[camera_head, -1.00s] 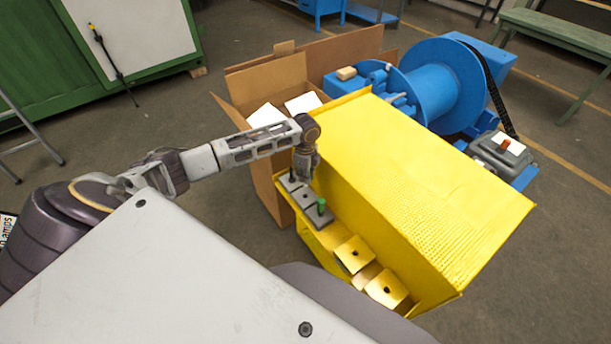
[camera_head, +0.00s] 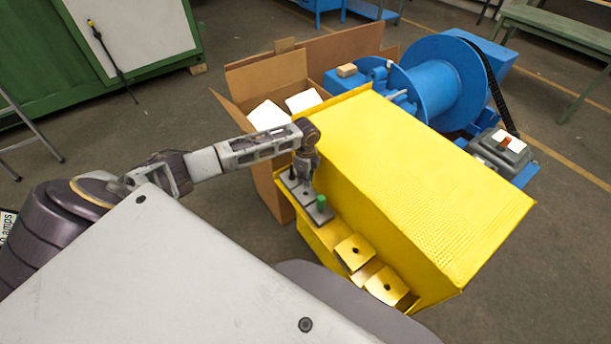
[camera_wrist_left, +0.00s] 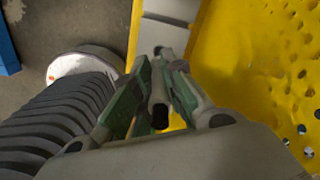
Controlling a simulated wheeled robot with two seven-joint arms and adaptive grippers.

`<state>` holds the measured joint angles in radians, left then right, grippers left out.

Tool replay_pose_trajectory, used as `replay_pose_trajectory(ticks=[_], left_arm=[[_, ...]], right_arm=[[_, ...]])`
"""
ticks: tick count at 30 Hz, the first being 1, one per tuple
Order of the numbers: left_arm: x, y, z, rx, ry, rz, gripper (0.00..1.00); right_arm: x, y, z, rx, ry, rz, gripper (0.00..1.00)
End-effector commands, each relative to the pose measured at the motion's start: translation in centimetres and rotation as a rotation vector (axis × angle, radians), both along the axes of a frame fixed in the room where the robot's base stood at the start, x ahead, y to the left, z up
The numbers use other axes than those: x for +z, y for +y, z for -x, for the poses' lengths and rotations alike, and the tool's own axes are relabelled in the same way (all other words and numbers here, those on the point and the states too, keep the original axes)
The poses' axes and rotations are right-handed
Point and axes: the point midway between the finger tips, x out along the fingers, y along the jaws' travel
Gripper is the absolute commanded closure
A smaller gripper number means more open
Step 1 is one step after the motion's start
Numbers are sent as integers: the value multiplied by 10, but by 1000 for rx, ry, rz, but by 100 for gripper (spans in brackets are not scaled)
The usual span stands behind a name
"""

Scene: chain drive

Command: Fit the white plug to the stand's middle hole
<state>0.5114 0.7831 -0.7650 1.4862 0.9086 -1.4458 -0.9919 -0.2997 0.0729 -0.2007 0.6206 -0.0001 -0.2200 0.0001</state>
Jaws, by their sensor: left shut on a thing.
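The stand is a grey plate (camera_head: 290,183) on a ledge of the yellow machine. A green plug (camera_head: 322,202) stands upright at its right end and a dark plug (camera_head: 291,174) at its left end. My left gripper (camera_head: 306,183) points down at the middle of the stand, between these two plugs, and hides the middle hole. In the left wrist view its fingers (camera_wrist_left: 160,72) are closed together on something small and pale, probably the white plug, which is mostly hidden. I cannot tell whether it is in the hole. My right gripper is not in view.
The tall yellow housing (camera_head: 430,185) rises close behind the stand. Two yellow blocks with holes (camera_head: 354,252) sit on the ledge to the right. An open cardboard box (camera_head: 265,78) stands behind the left arm, and a blue drum machine (camera_head: 440,85) is further back.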

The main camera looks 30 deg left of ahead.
Motion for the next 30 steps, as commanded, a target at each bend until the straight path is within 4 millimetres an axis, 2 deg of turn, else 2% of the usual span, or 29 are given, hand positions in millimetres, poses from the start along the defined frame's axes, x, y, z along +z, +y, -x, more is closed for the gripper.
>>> replay_pose_trajectory(ticks=[13,30], left_arm=[[-25,0,0,0,0,1,100],[-29,0,0,-1,-1,1,100]], right_arm=[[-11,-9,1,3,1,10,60],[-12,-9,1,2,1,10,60]])
